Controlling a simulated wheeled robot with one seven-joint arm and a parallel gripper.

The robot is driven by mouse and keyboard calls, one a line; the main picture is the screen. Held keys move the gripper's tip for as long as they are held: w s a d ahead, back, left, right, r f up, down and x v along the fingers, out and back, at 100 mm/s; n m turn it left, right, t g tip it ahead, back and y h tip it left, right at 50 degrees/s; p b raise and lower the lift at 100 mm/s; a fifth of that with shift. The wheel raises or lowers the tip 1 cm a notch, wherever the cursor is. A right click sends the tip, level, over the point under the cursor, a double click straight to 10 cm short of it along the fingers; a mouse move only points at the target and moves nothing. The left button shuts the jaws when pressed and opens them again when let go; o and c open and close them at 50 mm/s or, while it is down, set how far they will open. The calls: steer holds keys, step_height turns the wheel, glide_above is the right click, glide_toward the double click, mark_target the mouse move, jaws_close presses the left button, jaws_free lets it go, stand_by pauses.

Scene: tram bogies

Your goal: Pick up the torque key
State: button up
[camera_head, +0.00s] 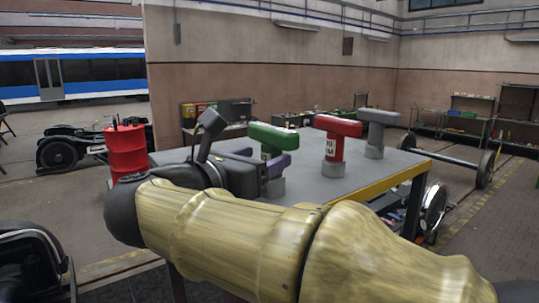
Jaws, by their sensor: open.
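Three T-shaped tools stand upright on a grey workbench (310,178). One has a green crossbar (273,137), one is red (337,127) with a white label, and one is grey (380,118). I cannot tell for certain which is the torque key; the label on the red one is too small to read surely. My gripper (267,160) has purple fingers and is open at the green tool. The green tool's stem appears between the fingers, below its crossbar. Contact cannot be made out. My arm hides the near part of the bench.
The bench has a yellow front edge (380,183). A red drum (127,150) stands left of it. A wheelset (450,150) lies on the floor at right, with shelves (465,115) behind. The bench top right of the red tool is mostly clear.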

mark_target(265, 156)
steer(key=p+x, duration=0.1)
steer(key=x, duration=0.3)
steer(key=shift+s, duration=0.1)
jaws_close()
stand_by(0.4)
steer(key=shift+r, duration=0.1)
steer(key=shift+r+b, duration=1.35)
steer(key=shift+r, duration=3.6)
steer(key=shift+a, duration=0.15)
